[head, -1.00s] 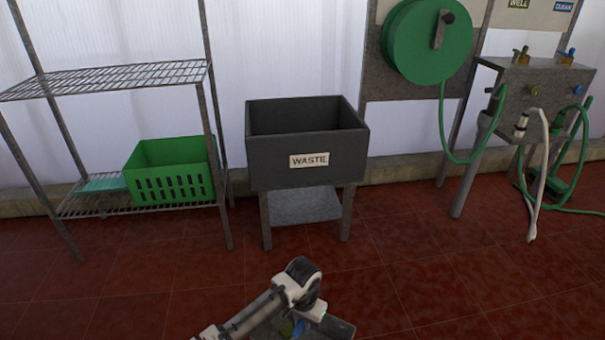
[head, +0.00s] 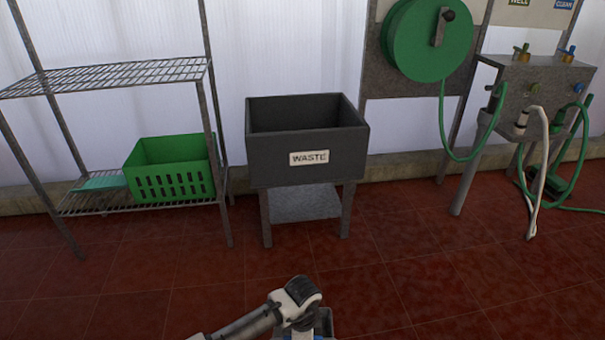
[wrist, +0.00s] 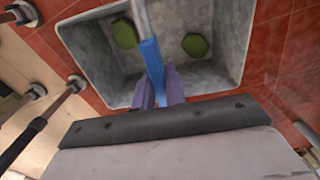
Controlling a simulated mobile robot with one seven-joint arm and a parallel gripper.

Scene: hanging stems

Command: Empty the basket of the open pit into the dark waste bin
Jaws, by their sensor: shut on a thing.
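The dark waste bin (head: 270,165), labelled WASTE, stands on legs in the middle of the head view, open at the top. My gripper (wrist: 158,92) is shut on the blue grip of a handle (wrist: 152,60) in the wrist view. The handle crosses over a grey metal basket (wrist: 85,45). Two green pieces, one at the left (wrist: 124,33) and one at the right (wrist: 195,45), lie inside the basket. The open pit is not seen for certain.
A wire shelf (head: 110,75) with a green crate (head: 172,185) stands left of the bin. A green hose reel (head: 415,40) and a grey stand with taps and hoses (head: 535,85) are at the right. The red tiled floor (head: 420,275) before the bin is clear.

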